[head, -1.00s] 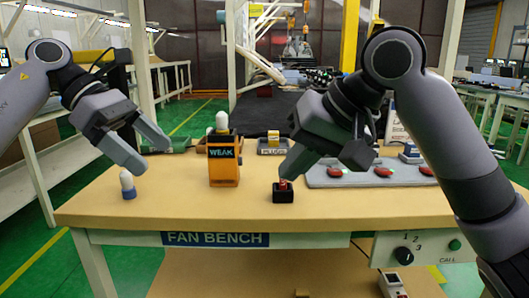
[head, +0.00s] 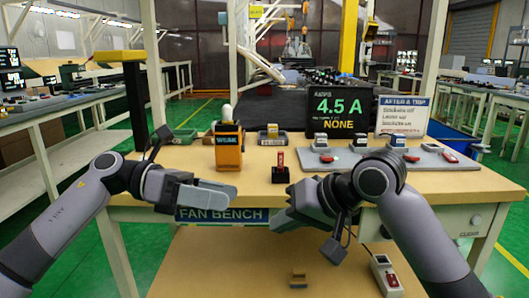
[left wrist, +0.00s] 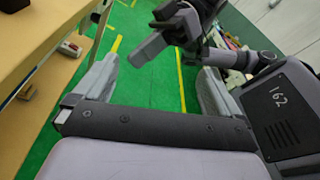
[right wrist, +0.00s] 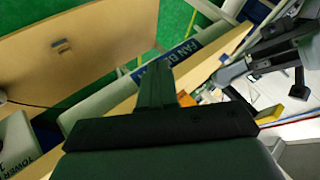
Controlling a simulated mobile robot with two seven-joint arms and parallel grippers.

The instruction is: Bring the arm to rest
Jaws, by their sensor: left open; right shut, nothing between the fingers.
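In the head view my left gripper (head: 205,190) hangs at the front edge of the bench, its fingers apart and empty. The left wrist view shows the two spread fingers (left wrist: 155,88) with green floor between them. My right gripper (head: 290,215) is in front of the bench's front edge, right of the FAN BENCH label. In the right wrist view its fingers (right wrist: 155,85) are together with nothing between them. Both arms are low and bent, apart from each other.
The bench top (head: 255,186) holds an orange WEAK box (head: 228,150), a black holder with a red piece (head: 280,168) and a grey board (head: 425,160) with several clips. A screen (head: 338,112) reads 4.5 A, NONE. A lower shelf (head: 230,265) is beneath.

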